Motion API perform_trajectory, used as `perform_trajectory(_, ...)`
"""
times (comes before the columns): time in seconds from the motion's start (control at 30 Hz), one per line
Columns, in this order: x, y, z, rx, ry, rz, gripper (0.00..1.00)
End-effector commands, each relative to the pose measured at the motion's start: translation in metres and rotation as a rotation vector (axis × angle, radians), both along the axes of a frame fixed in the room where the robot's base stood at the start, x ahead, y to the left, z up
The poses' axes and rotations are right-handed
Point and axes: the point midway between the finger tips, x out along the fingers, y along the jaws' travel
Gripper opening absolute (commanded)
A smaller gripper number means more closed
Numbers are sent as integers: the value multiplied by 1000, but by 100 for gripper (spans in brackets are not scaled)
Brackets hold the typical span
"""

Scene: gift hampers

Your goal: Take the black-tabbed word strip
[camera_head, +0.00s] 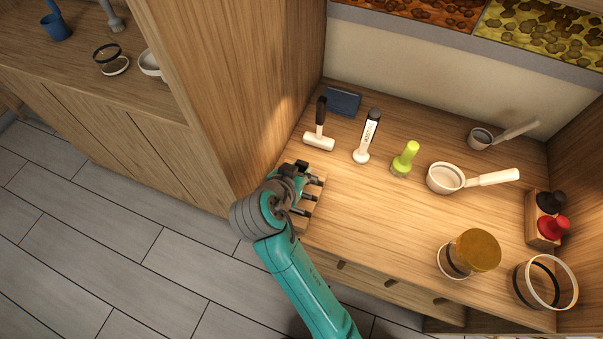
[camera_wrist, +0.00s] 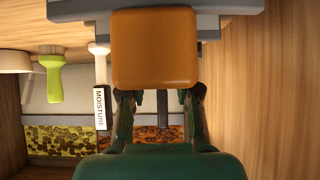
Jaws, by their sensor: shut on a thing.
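My gripper (camera_head: 309,190) is at the left front corner of the counter. In the wrist view its fingers (camera_wrist: 160,100) are closed at a rounded orange-brown block (camera_wrist: 155,48), which fills the upper middle of that view. A tan wooden piece (camera_head: 317,193) shows by the fingers in the head view; the exact grip is partly hidden. A slim white piece with a dark end and lettering (camera_head: 367,135) stands on the counter, apart from my gripper.
Around stand a black-handled mallet (camera_head: 319,140), a dark blue box (camera_head: 343,102), a lime-green tool (camera_head: 405,158) and a white pan (camera_head: 446,178). An amber-topped jar (camera_head: 472,251) and a clear ring-shaped container (camera_head: 545,283) are at right. A wooden partition (camera_head: 235,90) rises left. Mid-front counter is clear.

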Motion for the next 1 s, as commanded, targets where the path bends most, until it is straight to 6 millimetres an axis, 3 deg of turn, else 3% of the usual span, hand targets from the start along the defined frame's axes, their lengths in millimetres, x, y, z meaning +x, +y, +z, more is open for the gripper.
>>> perform_trajectory(1.0, 0, 0, 53, 0, -1, -1, 7)
